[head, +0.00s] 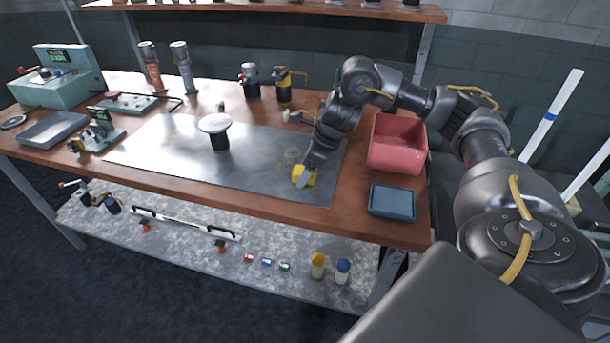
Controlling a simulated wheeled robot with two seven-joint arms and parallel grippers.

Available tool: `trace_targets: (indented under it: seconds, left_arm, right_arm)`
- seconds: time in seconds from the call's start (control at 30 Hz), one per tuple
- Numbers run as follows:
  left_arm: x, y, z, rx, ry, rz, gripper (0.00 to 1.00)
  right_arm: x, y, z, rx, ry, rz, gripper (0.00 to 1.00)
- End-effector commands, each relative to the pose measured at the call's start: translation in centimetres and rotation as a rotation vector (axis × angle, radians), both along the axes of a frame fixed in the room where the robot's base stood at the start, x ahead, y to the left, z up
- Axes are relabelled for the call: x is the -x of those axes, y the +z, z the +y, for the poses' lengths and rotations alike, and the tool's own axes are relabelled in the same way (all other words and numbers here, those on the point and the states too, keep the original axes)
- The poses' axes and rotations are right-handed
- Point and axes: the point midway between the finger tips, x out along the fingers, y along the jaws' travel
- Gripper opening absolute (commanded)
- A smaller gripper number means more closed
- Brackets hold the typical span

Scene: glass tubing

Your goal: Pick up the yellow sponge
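The yellow sponge (298,172) sits near the front right of the grey metal sheet on the workbench. My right gripper (304,179) reaches down over it from above, with its fingers at the sponge. A finger covers part of the sponge, and yellow shows on both sides of it. I cannot tell whether the fingers are closed on the sponge or only around it. The sponge appears to be at the level of the sheet. My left gripper is not in view.
A red bin (398,146) and a blue-grey tray (391,202) stand right of the sheet (180,165). Bottles, a grey tray (52,130) and small devices fill the back and left. The sheet's front middle is clear.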

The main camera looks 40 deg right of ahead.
Motion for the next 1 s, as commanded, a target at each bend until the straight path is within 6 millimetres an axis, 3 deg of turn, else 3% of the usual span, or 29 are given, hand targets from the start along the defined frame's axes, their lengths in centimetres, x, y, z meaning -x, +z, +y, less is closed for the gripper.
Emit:
trace_targets:
  seconds: [0.1, 0.47, 0.77, 1.0]
  left_arm:
    - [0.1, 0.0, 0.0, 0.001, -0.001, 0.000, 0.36]
    - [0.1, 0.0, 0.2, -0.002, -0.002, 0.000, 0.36]
    - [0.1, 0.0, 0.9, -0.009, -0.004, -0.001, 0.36]
    - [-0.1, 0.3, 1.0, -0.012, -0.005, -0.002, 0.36]
  right_arm:
    - [0.0, 0.0, 0.0, 0.000, 0.000, 0.000, 0.65]
    - [0.0, 0.0, 0.0, 0.000, 0.000, 0.000, 0.19]
    - [0.0, 0.3, 0.0, 0.000, 0.001, -0.001, 0.19]
    - [-0.1, 2.9, 0.0, 0.001, 0.001, -0.005, 0.19]
